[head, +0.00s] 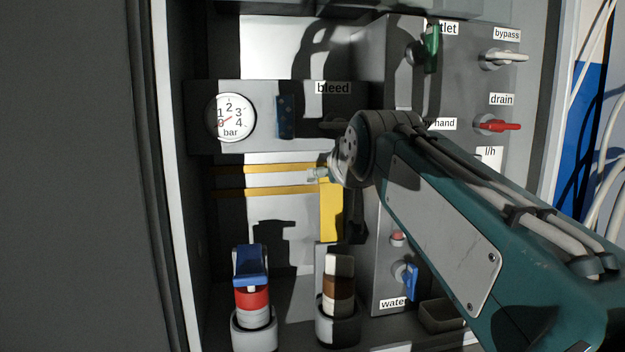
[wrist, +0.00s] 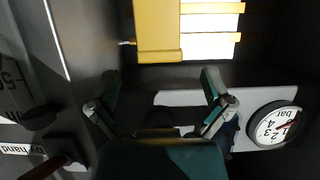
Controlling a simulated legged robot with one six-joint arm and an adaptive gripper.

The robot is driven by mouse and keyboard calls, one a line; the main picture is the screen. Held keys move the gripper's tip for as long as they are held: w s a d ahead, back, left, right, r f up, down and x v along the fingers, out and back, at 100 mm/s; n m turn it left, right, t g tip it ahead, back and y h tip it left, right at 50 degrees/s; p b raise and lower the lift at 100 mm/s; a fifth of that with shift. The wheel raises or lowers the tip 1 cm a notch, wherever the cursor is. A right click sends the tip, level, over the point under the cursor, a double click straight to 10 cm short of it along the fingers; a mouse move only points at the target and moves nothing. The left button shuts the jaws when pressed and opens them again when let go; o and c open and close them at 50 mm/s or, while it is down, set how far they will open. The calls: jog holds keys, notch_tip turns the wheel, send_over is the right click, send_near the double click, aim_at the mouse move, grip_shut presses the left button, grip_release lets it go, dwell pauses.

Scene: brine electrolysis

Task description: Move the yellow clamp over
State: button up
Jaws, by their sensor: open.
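The yellow clamp (head: 331,212) shows in the head view as an upright yellow plate with two horizontal yellow bars (head: 262,169) reaching left across a white panel. My arm covers part of its right side. In the wrist view, the clamp's yellow block (wrist: 157,28) and bars (wrist: 211,39) are at the top, with a small metal pin at the block's left edge. My gripper (wrist: 160,88) is open and empty, its two fingers spread below the block with a visible gap in the picture. In the head view my gripper is mostly hidden behind my wrist.
A bar gauge (head: 230,117) and a blue bleed handle (head: 286,117) are above the bars. Two stacked holders, one with a red-and-blue piece (head: 252,285) and one with a brown piece (head: 339,285), stand below. A grey valve box with green, white, red and blue handles is at right.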

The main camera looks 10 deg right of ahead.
jog(key=x, duration=0.4)
jog(key=c, duration=1.3)
jog(key=shift+s, duration=0.1)
